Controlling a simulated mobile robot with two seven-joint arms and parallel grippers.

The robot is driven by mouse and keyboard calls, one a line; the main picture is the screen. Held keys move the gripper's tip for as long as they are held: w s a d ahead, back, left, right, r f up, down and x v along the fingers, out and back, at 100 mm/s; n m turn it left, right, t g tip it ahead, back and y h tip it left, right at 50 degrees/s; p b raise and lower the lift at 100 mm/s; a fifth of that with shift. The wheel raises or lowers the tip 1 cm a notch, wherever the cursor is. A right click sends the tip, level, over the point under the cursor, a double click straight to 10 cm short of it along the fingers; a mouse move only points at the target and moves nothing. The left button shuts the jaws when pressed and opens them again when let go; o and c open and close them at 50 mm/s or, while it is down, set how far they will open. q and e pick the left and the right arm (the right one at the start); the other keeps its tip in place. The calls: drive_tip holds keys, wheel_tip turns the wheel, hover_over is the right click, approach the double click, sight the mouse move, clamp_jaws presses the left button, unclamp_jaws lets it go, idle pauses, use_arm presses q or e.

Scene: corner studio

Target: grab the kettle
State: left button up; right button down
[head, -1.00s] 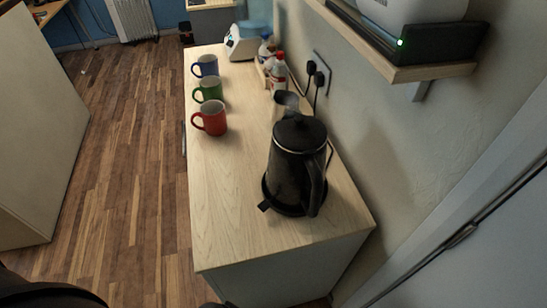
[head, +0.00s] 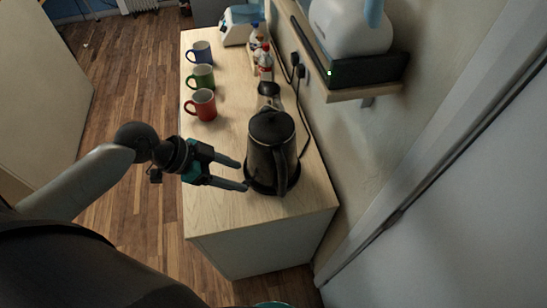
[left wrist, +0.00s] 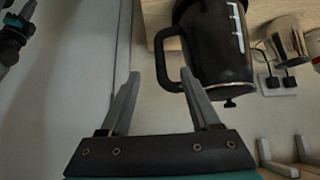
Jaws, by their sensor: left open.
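The black kettle (head: 268,150) stands upright on its base on the light wooden counter (head: 220,210). Its handle (head: 281,172) faces the near side. My left gripper (head: 243,175) is open, just left of the kettle, with its fingers pointing at it. In the left wrist view the kettle (left wrist: 218,45) looks upside down, with its handle (left wrist: 161,62) showing beyond and between the open fingertips (left wrist: 160,73). I cannot tell whether a finger touches the kettle. A teal part at the bottom edge of the head view may be my right gripper; its fingers are hidden there.
Red (head: 202,105), green (head: 202,77) and blue (head: 199,52) mugs stand along the counter's left edge. A metal jug (head: 268,92) is behind the kettle, with bottles (head: 263,62) farther back. The wall and a shelf (head: 365,90) bound the right side.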

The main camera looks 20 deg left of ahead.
sight(283, 179)
use_arm(q)
drive_tip(key=shift+m+h, duration=0.4)
drive_tip(key=w+d+f, duration=0.2)
drive_tip(key=w+d+f+p, duration=0.1)
drive_tip(key=w+d+f, duration=0.1)
drive_tip(key=d, duration=0.1)
drive_tip(key=w+d+f, duration=0.2)
drive_tip(key=d, duration=0.1)
drive_tip(key=shift+w+d+f, duration=0.15)
drive_tip(key=shift+d+f, duration=0.1)
drive_tip(key=shift+w+d+f, duration=0.25)
drive_tip(key=shift+d+f, duration=0.1)
drive_tip(key=shift+f, duration=0.2)
use_arm(e)
drive_tip(key=shift+d+r, duration=0.35)
drive_tip(key=shift+r, duration=0.55)
use_arm(q)
clamp_jaws()
